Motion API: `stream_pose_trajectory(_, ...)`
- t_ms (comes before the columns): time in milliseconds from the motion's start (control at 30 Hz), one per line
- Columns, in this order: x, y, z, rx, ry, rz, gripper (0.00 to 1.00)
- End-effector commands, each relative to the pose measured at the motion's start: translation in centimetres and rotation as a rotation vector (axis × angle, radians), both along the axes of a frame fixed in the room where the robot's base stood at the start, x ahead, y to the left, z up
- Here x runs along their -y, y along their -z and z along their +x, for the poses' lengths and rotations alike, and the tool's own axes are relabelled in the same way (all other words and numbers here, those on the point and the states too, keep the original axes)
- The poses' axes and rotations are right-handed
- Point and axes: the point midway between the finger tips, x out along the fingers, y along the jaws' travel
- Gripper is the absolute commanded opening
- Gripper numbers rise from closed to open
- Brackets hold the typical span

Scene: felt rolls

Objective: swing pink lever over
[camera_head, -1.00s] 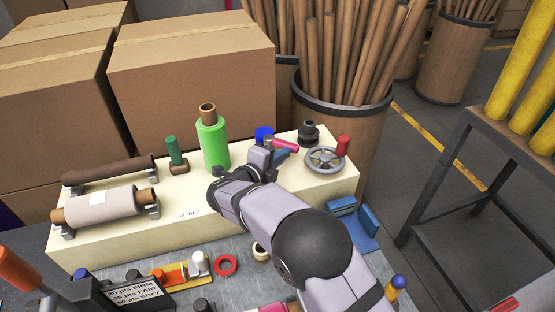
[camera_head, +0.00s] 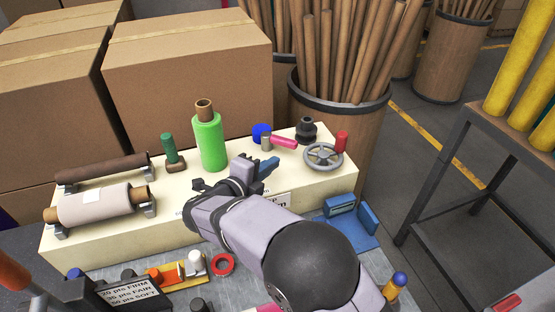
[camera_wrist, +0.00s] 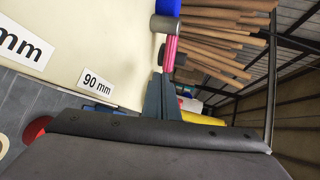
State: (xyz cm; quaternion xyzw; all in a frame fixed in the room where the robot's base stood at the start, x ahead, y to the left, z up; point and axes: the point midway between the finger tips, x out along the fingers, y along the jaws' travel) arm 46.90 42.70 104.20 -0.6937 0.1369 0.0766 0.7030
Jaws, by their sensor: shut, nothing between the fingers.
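The pink lever (camera_head: 284,142) is on the cream bench block. It points right from a grey hub (camera_head: 266,144) in the head view, with a blue knob (camera_head: 261,132) behind the hub. In the wrist view the pink lever (camera_wrist: 170,52) runs from the grey hub (camera_wrist: 164,24) down to the tips of my gripper (camera_wrist: 160,80). My gripper (camera_head: 269,165) is shut and empty, just in front of the lever. In the head view a small gap shows between fingertips and lever; contact is hard to judge in the wrist view.
A grey handwheel (camera_head: 323,156) with a red handle and a black knob (camera_head: 306,130) stand right of the lever. A green roll (camera_head: 209,140) stands left. A barrel of tubes (camera_head: 338,110) is close behind. Blue blocks (camera_head: 352,218) lie in front.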

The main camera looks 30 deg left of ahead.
Motion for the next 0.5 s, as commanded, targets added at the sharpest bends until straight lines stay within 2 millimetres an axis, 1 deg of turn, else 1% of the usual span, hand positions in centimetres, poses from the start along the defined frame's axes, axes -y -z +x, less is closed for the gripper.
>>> stream_pose_trajectory(33,-0.1,0.0,-1.1,0.000,-0.004,0.002,0.00)
stream_pose_trajectory(200,0.0,-0.9,-3.9,0.000,-0.003,0.002,0.00)
stream_pose_trajectory(300,0.1,-1.4,-5.2,-0.001,-0.003,0.001,0.00)
stream_pose_trajectory(500,0.2,-1.9,-6.6,0.000,-0.001,0.000,0.00)
